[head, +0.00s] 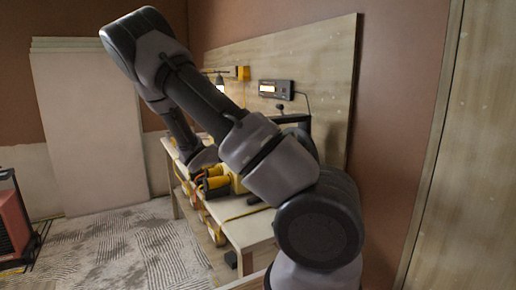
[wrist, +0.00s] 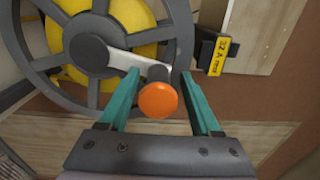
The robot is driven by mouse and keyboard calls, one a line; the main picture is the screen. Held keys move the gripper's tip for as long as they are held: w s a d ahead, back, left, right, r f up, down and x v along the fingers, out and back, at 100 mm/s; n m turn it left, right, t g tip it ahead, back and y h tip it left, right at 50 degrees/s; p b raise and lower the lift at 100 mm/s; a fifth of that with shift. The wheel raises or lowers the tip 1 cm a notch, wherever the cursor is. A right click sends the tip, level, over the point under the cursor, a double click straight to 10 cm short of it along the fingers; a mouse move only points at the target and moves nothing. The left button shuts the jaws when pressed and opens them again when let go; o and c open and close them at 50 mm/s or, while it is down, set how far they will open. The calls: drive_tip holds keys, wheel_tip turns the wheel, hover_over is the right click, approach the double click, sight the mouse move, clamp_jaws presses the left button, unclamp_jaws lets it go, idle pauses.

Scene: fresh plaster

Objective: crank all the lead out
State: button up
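In the wrist view a grey spoked reel (wrist: 175,15) with yellow (wrist: 130,18) showing behind its spokes fills the upper left. A pale crank arm (wrist: 122,62) runs from its dark hub (wrist: 88,53) to a dark handle with a round orange end (wrist: 158,100). My gripper (wrist: 160,77) is open, with one teal finger on each side of the crank handle. Gaps show between the handle and both fingers. In the head view my arm hides the gripper and most of the reel. A yellow lead (head: 245,214) lies on the bench top (head: 246,233).
A yellow label (wrist: 219,57) on a dark block sits right of the reel. Orange-and-black tools (head: 214,183) lie on the bench. A dark display unit (head: 277,89) is on the wooden backboard (head: 325,60). A red item (head: 10,225) stands at far left; the patterned floor (head: 120,250) between is clear.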

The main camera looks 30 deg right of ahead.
drive_tip(key=a, duration=1)
drive_tip(key=shift+s+a, duration=0.2)
drive_tip(key=shift+a, duration=0.2)
